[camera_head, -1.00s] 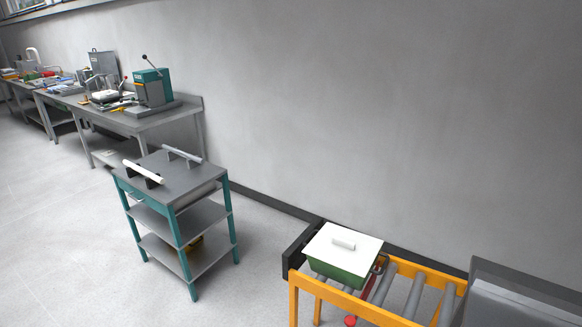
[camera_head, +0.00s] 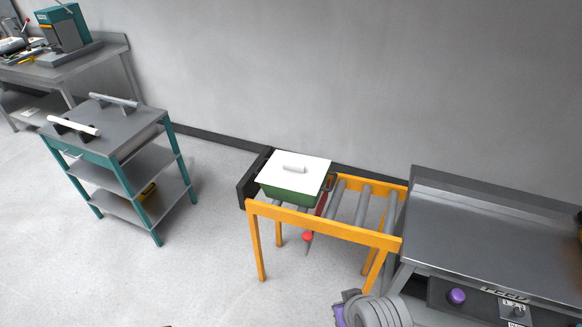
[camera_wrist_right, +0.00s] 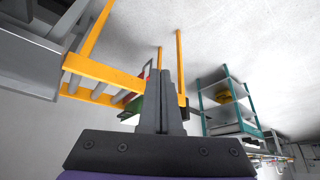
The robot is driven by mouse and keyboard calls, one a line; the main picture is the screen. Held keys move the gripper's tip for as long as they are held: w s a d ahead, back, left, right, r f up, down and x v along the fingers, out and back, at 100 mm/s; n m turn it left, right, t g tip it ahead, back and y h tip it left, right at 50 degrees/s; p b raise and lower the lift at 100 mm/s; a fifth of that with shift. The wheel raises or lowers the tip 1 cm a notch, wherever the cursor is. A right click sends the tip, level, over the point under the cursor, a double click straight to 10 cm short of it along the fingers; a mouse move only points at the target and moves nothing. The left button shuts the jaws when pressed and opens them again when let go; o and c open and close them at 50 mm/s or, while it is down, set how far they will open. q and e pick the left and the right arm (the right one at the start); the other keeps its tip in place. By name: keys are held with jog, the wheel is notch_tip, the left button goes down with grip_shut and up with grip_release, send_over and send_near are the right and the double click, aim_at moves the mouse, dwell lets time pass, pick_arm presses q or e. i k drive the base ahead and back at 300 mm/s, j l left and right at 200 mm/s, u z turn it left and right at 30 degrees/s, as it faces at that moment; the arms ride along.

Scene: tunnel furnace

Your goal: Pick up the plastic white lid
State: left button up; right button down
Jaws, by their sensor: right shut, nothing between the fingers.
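The white lid (camera_head: 272,173), flat with a raised handle, lies on top of a green box (camera_head: 290,198) at the left end of an orange roller conveyor (camera_head: 320,227). In the right wrist view, which is turned upside down, part of the green box (camera_wrist_right: 133,108) shows beside and behind the fingers; the lid is not clearly seen there. My right gripper (camera_wrist_right: 164,74) is shut and empty, apart from the lid. In the head view only part of my right arm shows at the bottom. My left gripper is not in view.
A grey metal feed table (camera_head: 490,225) with a purple button (camera_head: 457,296) adjoins the conveyor on the right. A teal-framed trolley (camera_head: 105,140) stands to the left. A red knob (camera_head: 307,237) hangs under the conveyor. The floor between trolley and conveyor is clear.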

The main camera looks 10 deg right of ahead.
aim_at(289, 171)
jog(key=i+l+u, duration=0.4)
jog(key=l+u, duration=0.15)
jog(key=i+l+u, duration=0.15)
jog(key=l+u, duration=0.15)
jog(key=l, duration=0.2)
jog(key=i+l+u, duration=0.1)
jog(key=l+u, duration=0.15)
jog(key=l, duration=0.15)
